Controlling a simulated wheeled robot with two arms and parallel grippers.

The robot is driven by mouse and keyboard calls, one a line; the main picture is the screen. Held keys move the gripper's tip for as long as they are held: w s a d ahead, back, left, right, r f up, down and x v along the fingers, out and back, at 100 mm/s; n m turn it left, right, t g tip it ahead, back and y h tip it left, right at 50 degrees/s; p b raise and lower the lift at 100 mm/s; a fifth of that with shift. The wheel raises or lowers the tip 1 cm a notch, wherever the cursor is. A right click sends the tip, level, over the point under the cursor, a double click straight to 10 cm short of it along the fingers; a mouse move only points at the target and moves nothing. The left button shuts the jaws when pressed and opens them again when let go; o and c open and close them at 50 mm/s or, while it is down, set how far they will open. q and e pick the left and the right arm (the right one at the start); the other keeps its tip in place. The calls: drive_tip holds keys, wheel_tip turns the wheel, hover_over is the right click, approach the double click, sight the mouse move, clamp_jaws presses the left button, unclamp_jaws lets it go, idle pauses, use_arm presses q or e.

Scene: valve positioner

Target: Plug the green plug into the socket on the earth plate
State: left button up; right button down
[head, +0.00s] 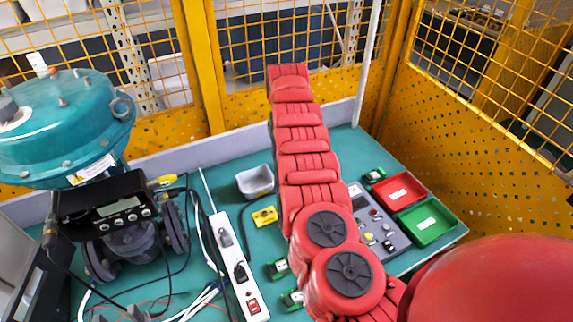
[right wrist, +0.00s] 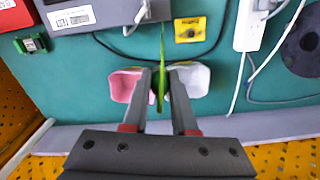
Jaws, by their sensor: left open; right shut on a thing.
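My right gripper (right wrist: 163,72) is shut on the green plug (right wrist: 160,92), of which a narrow green strip shows between the fingers in the right wrist view. A thin green lead (right wrist: 163,40) runs up from it. The earth plate looks to be the small yellow plate (right wrist: 190,30) with a dark middle, just beyond the fingertips and a little to the right; it lies on the bench in the head view (head: 265,216). The plug is apart from the plate. In the head view my red-covered right arm hides the right gripper.
A pale bin (head: 255,181) stands behind the yellow plate. A white power strip (head: 238,265) with black plugs and loose cables lies left of it. The teal valve actuator (head: 65,125) fills the left. Red (head: 402,191) and green (head: 428,222) trays sit at right. Yellow mesh fencing encloses the bench.

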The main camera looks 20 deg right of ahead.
drive_tip(key=shift+w+a+r+b, duration=0.3)
drive_tip(key=shift+r, duration=0.15)
drive_tip(key=shift+s+a+r+n+b, duration=0.55)
drive_tip(key=shift+s+a+r+n, duration=0.75)
drive_tip(key=shift+a, duration=3.45)
drive_tip(key=f+p, duration=0.1)
drive_tip(key=f, duration=0.6)
drive_tip(key=d+f+m+p, duration=0.1)
drive_tip(key=f, duration=0.6)
drive_tip(key=d+f+m+p, duration=0.1)
drive_tip(key=f, duration=0.6)
drive_tip(key=shift+w, duration=0.25)
drive_tip(key=shift+s+f, duration=0.1)
drive_tip(key=shift+f, duration=0.15)
